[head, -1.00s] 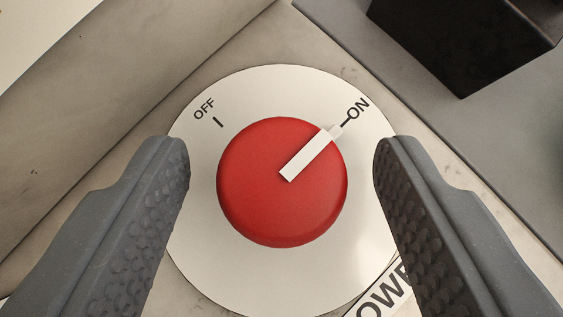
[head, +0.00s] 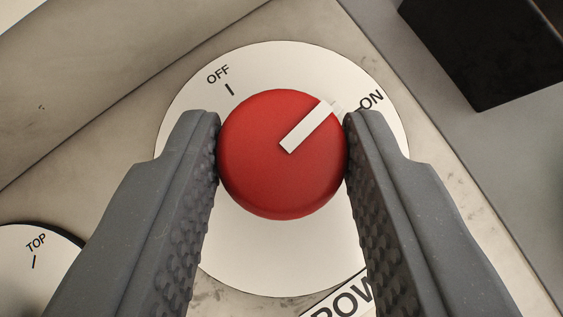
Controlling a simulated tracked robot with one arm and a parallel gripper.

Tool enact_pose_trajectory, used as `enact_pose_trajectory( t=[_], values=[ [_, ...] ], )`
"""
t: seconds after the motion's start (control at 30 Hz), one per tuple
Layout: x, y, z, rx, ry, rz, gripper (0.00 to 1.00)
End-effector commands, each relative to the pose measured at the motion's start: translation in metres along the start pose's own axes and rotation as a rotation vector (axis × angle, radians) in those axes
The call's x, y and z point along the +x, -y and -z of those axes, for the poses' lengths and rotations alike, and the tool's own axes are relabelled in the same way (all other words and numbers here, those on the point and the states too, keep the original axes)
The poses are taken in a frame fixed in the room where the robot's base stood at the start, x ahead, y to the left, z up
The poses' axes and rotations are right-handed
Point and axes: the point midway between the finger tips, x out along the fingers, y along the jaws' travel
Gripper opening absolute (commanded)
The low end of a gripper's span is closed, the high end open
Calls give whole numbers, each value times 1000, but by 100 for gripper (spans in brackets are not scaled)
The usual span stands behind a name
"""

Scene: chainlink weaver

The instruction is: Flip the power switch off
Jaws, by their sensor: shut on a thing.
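The power switch is a round red knob (head: 270,175) with a white pointer bar, set on a white round dial plate (head: 270,262). The pointer aims up and right at the ON mark (head: 371,99). The OFF mark (head: 218,74) is at the upper left of the plate. My gripper (head: 282,140) is shut on the red knob, with one dark grey ribbed finger against its left side and the other against its right side. The right fingertip covers part of the plate near ON.
Part of a second white dial marked TOP (head: 35,265) shows at the lower left. A label (head: 340,300) reading "POW" is partly hidden behind my right finger. A black block (head: 485,50) stands at the upper right. A raised beige ledge (head: 90,80) runs along the upper left.

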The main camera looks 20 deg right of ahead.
Motion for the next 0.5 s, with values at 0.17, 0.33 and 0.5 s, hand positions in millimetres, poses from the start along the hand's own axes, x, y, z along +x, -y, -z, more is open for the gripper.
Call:
enact_pose_trajectory(
  t=[0.17,0.33,0.5],
  values=[
    [-2,-1,2,-67,2,76,11],
    [-2,-2,2,-135,1,144,11],
    [-1,-2,1,-201,2,208,11]
  ],
)
